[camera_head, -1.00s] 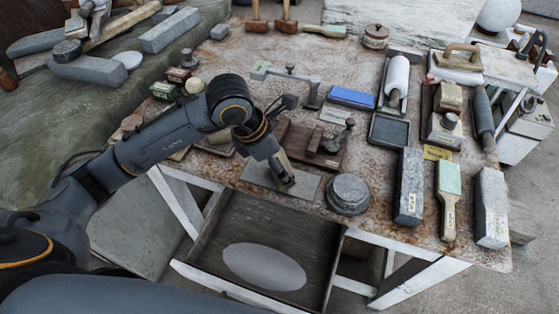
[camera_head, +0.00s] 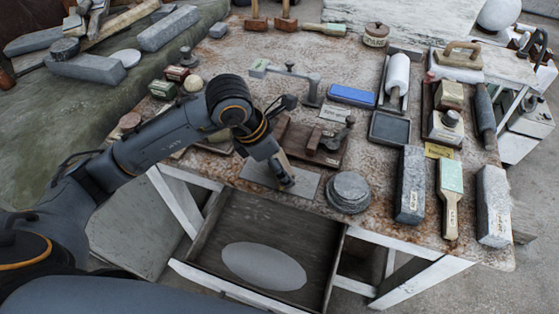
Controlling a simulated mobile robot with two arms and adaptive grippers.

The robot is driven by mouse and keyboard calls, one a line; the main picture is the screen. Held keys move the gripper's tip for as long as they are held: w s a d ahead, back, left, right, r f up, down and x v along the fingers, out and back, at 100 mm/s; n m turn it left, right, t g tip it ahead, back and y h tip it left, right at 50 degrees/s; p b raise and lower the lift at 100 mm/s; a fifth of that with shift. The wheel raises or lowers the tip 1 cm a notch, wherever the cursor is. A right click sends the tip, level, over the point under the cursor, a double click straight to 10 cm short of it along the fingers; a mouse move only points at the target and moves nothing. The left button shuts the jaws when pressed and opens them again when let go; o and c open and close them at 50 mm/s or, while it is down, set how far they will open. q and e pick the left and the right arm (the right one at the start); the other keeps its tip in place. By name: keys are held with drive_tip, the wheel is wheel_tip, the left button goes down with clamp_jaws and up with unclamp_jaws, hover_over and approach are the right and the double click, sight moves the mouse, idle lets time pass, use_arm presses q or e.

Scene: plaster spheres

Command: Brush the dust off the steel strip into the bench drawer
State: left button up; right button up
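The steel strip (camera_head: 307,187), a flat grey plate, lies at the bench's front edge, just behind the drawer. The bench drawer (camera_head: 318,228) is pulled open below it, with a pale oval patch on its floor. My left gripper (camera_head: 286,181) points down over the strip and covers part of it. Its fingers are small and dark, so I cannot tell whether they are shut or hold anything. No dust can be made out on the strip. A brush with a pale green top (camera_head: 451,190) lies at the bench's right. My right gripper is not in view.
A round grey stone disc (camera_head: 348,192) stands close to the right of the strip. A wooden block with a metal fitting (camera_head: 318,145) sits behind it. Grey stone blocks (camera_head: 410,186) flank the green brush.

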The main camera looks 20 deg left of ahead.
use_arm(q)
drive_tip(key=shift+f, duration=0.15)
drive_tip(key=shift+s, duration=0.1)
drive_tip(key=shift+s+d, duration=0.4)
drive_tip(key=shift+s+d+b, duration=0.25)
drive_tip(key=shift+s+b, duration=0.1)
drive_tip(key=shift+b, duration=0.05)
drive_tip(key=shift+w+a+b, duration=0.45)
drive_tip(key=shift+w+a, duration=0.25)
drive_tip(key=shift+w, duration=0.2)
drive_tip(key=shift+w+a+b, duration=0.45)
drive_tip(key=shift+w+a, duration=0.2)
drive_tip(key=shift+w, duration=0.2)
drive_tip(key=shift+s+d, duration=0.7)
drive_tip(key=shift+s, duration=0.25)
drive_tip(key=shift+s+d, duration=0.65)
drive_tip(key=shift+s, duration=0.2)
